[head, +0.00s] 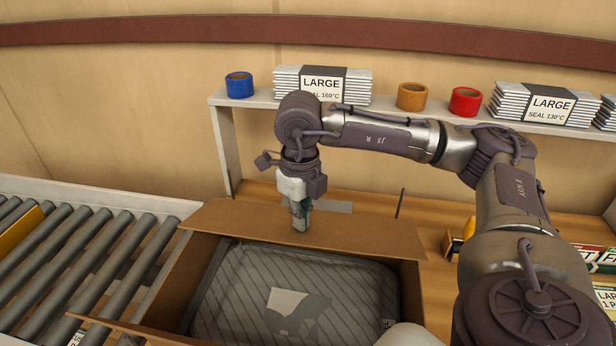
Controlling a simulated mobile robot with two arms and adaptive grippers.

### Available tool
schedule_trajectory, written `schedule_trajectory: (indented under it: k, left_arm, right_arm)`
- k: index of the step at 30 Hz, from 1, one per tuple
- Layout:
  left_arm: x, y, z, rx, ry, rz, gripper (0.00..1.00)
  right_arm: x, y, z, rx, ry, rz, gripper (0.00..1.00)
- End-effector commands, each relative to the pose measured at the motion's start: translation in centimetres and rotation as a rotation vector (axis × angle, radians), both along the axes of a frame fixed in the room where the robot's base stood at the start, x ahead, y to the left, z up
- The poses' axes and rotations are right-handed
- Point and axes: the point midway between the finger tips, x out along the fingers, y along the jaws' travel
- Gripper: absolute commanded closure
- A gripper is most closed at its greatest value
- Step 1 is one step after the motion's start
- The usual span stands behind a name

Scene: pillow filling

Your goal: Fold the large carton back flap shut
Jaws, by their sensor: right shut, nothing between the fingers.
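The large carton (412,296) stands open at the bottom middle of the head view, with a dark grey striped pillow (230,300) inside. The carton back flap (245,225) is tilted up and back along the far edge, not lying over the pillow. My right gripper (300,226) points down at the middle of this flap, in front of its upper part. Its fingers are shut and empty. I cannot tell whether they touch the flap. The near side of the carton is cut off by the frame. My left gripper is not in view.
A roller conveyor (80,250) runs at the left, with a yellow item (20,230) on it. A shelf (240,101) behind holds tape rolls and labelled stacks. Boxes (590,258) and a yellow object (468,229) lie at the right. Wooden table shows beside the carton.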

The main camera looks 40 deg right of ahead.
Motion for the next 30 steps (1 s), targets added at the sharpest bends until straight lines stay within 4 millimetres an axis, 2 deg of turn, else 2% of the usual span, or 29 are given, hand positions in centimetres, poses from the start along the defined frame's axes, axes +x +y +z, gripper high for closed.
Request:
schedule_trajectory:
  k: [30]
  left_arm:
    - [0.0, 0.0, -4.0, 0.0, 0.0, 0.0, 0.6]
  right_arm:
    - [0.0, 0.0, -4.3, 0.0, 0.001, 0.0, 1.0]
